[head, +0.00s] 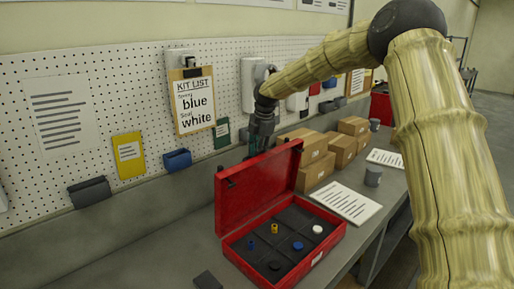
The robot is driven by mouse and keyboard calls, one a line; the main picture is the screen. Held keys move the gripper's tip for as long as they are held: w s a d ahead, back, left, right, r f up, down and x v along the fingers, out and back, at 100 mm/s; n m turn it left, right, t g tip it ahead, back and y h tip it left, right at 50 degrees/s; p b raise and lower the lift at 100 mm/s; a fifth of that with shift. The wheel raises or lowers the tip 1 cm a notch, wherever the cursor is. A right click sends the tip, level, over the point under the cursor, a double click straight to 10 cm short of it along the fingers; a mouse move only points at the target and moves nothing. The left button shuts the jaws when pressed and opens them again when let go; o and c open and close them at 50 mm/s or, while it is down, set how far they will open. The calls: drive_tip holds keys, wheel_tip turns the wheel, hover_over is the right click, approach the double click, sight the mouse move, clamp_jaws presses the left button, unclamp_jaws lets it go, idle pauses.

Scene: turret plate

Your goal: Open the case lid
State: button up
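The red case (330,241) sits on the grey workbench with its lid (256,181) standing up, raised well clear of the base and leaning back a little. Inside are a dark divided insert, a blue peg, a yellow peg, a white round piece (317,229), a blue round piece (298,246) and a black round piece (274,266). My gripper (254,150) is behind the upper edge of the lid, pointing down. The lid hides its fingertips, so I cannot tell whether they touch the lid or are open.
Cardboard boxes (306,148) stand behind and right of the case. A small dark block (207,280) is at front left. A pegboard with a kit list (194,101) reading "blue" and "white" rises behind.

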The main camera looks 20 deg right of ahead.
drive_tip(key=shift+w+d+f, duration=0.15)
drive_tip(key=shift+w+f, duration=0.45)
drive_tip(key=shift+f, duration=0.25)
drive_tip(key=shift+a+r, duration=0.1)
drive_tip(key=shift+a, duration=0.1)
drive_tip(key=v, duration=1.2)
drive_tip(key=shift+w+d, duration=0.1)
drive_tip(key=shift+d, duration=0.05)
drive_tip(key=shift+d+r, duration=0.1)
drive_tip(key=shift+d, duration=0.05)
